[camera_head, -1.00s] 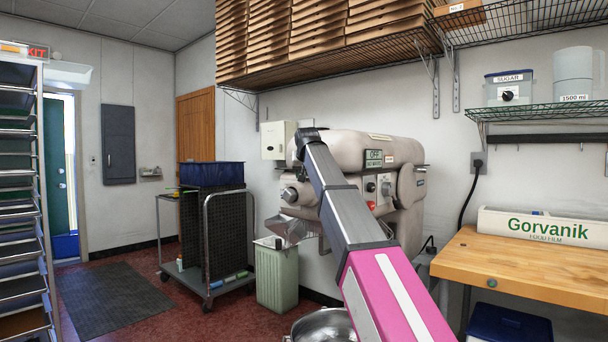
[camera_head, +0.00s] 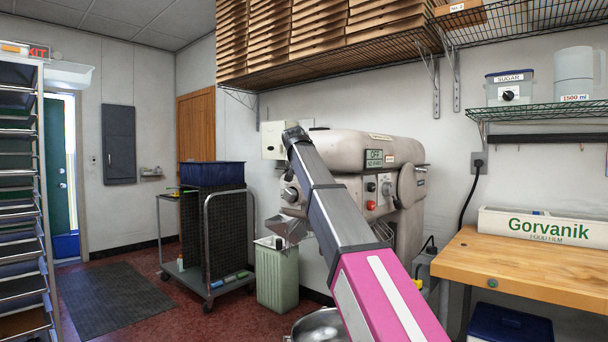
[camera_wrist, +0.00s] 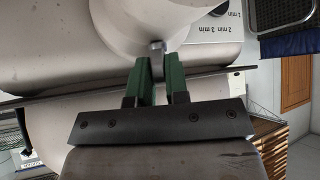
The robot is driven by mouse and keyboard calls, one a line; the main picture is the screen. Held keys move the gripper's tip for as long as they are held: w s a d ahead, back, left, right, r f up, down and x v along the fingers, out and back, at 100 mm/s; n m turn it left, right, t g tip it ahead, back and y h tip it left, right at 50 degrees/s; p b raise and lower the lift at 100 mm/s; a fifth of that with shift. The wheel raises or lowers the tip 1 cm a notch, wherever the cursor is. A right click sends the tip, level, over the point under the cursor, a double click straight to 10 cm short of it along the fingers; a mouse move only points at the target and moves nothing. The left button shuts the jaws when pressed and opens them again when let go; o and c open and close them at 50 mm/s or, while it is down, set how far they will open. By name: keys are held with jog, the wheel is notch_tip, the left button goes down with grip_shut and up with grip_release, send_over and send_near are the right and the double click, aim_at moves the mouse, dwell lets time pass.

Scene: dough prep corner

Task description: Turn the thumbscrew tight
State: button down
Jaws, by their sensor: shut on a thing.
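In the wrist view, my gripper (camera_wrist: 157,62) has two green fingers closed on a small grey metal piece, the thumbscrew (camera_wrist: 157,45). Only its end shows between the fingertips, against a pale rounded part (camera_wrist: 150,22) of the mixer. How far it is screwed in cannot be seen. In the head view, the big beige mixer (camera_head: 340,145) stands against the wall, with my arm in front of it. The gripper and thumbscrew are hidden there.
The mixer's OFF panel (camera_head: 375,158) and red button (camera_head: 371,205) are right of my arm. A metal bowl (camera_head: 318,328) is low in front. A green bin (camera_head: 276,275) and cart (camera_head: 210,240) stand left. A wooden bench (camera_head: 530,265) is at right.

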jog(key=m+h, duration=0.1)
jog(key=m, duration=0.1)
jog(key=m+g+h, duration=0.1)
jog(key=m+h, duration=0.1)
jog(key=a+m+g+h, duration=0.1)
jog(key=m, duration=0.1)
jog(key=shift+w+m+h, duration=0.3)
jog(key=shift+w, duration=0.05)
jog(key=m+g+h, duration=0.1)
jog(key=m+g, duration=0.1)
jog(key=m+g+h, duration=0.1)
jog(key=m, duration=0.2)
jog(key=shift+w+g, duration=0.15)
jog(key=shift+g, duration=0.25)
jog(key=c, duration=1.1)
grip_release()
jog(key=v, duration=0.7)
jog(key=shift+a+r, duration=0.15)
jog(key=shift+a, duration=0.05)
